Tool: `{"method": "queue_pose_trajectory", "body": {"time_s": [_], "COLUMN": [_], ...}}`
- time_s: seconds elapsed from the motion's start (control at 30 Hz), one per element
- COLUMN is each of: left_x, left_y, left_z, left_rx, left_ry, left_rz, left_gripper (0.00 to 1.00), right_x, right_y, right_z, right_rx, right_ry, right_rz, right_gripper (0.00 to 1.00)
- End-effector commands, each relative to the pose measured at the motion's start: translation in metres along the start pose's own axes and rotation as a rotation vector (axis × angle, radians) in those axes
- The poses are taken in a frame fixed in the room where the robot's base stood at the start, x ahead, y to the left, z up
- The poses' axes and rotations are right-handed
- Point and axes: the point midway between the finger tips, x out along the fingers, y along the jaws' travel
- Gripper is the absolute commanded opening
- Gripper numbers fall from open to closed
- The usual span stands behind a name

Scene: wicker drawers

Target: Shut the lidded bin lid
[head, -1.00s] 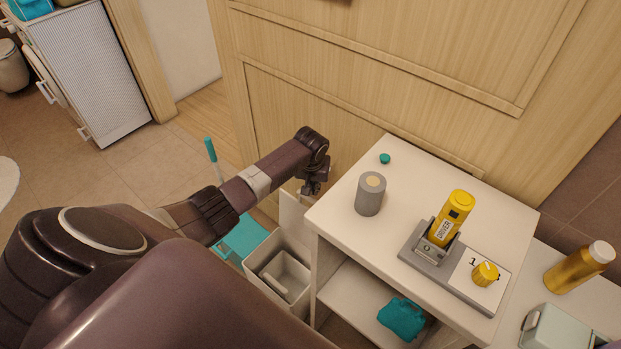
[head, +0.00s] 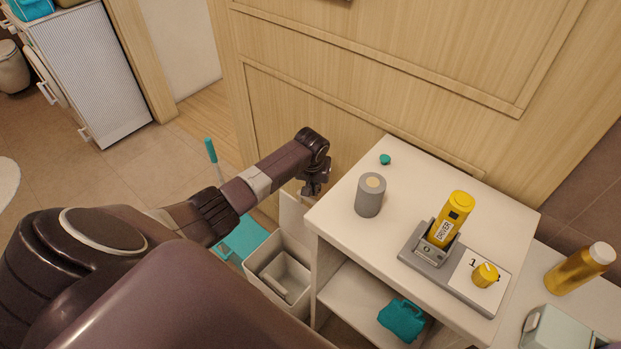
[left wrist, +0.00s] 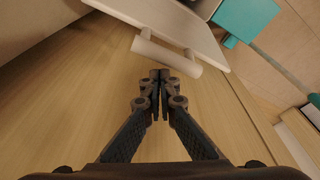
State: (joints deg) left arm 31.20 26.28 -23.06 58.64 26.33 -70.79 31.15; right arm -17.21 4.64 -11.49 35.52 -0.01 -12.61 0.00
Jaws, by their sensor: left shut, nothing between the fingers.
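The lidded bin (head: 256,277) is a pale box on the floor, left of the white shelf unit. Its top is open and a small light object lies inside. Its lid (head: 292,214) stands raised at the back, partly hidden by my arm and the shelf. My left gripper (head: 313,190) is beside the raised lid, near the wooden panel. In the left wrist view the fingers (left wrist: 160,74) are together and empty, pointing just below the lid's bar handle (left wrist: 166,56). The lid panel (left wrist: 175,22) shows above it. I cannot tell whether they touch. My right gripper is out of view.
The white shelf unit (head: 430,190) stands close to the right of the gripper, with a grey cylinder (head: 368,197) and a yellow driver (head: 452,218) on top. A teal dustpan (head: 243,238) is left of the bin. The wooden panel (head: 300,110) closes off the back.

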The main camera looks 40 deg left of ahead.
Motion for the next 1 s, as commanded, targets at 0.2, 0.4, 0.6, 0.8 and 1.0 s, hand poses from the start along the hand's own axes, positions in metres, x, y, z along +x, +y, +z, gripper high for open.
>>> {"method": "queue_pose_trajectory", "body": {"time_s": [0.2,0.4,0.6,0.8,1.0], "left_x": [0.004,0.012,0.020,0.028,0.034], "left_y": [0.000,0.000,0.000,0.000,0.000], "left_z": [0.001,0.003,0.005,0.007,0.009], "left_rx": [0.000,0.000,0.000,0.000,0.000], "left_ry": [-0.001,0.000,0.000,0.000,0.000], "left_rz": [0.000,0.000,0.000,0.000,0.000], "left_gripper": [0.00,0.00,0.00,0.00,0.00], "right_x": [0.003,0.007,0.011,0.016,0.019], "right_y": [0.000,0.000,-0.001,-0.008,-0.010], "right_z": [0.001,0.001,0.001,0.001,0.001], "right_rx": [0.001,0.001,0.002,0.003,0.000], "right_ry": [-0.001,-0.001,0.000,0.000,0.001], "right_rz": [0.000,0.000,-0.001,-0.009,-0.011], "right_gripper": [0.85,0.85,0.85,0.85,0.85]}}
